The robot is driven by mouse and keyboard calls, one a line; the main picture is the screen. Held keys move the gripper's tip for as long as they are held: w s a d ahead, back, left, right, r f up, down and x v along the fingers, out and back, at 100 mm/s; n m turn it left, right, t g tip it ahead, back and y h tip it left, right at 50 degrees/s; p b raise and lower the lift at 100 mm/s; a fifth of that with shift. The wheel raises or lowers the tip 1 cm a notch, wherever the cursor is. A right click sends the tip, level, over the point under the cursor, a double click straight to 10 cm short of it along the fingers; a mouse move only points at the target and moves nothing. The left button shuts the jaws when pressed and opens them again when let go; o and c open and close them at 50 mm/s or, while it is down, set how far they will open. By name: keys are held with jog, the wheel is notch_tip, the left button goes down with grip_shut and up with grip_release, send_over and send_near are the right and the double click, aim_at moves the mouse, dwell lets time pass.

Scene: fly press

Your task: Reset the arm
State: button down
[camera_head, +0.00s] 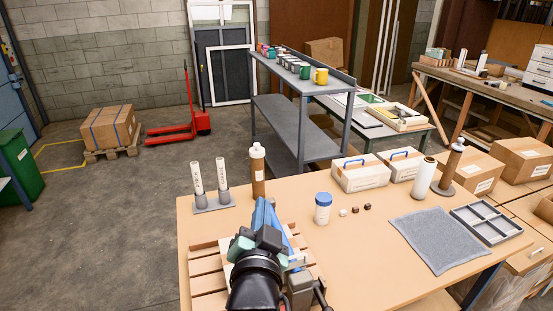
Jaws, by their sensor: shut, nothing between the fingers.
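My arm comes up from the bottom edge, with black links and teal caps. My gripper (268,238) is at its far end, over the front left of the table (365,270). It is shut and empty; its fingertips are hard to make out. A blue machine part (277,220), seemingly the fly press, stands just beyond and beside it, partly hidden by my arm. A wooden slatted board (207,263) lies under them. A dark metal handle or clamp (303,287) shows right of my arm.
Two white tubes (209,180) in a stand and a brown bottle (258,170) are behind my gripper. A blue-lidded jar (322,208) and small cubes (355,210) are to the right. A grey cloth (438,240) and divided tray (487,222) lie farther right.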

jog(key=s+d+r+n+t+b, duration=0.1)
jog(key=s+r+t, duration=0.15)
jog(key=r, duration=0.75)
jog(key=s+d+r+n+t+b, duration=0.1)
jog(key=s+r+n+t, duration=0.15)
jog(key=r, duration=0.75)
jog(key=s+r+n+t+b, duration=0.1)
jog(key=s+r+n+t, duration=0.2)
jog(key=s+r, duration=0.9)
jog(key=shift+s+d+r+t+b, duration=0.35)
jog(key=shift+r+t, duration=0.25)
jog(key=shift+t, duration=0.5)
jog(key=shift+w, duration=0.1)
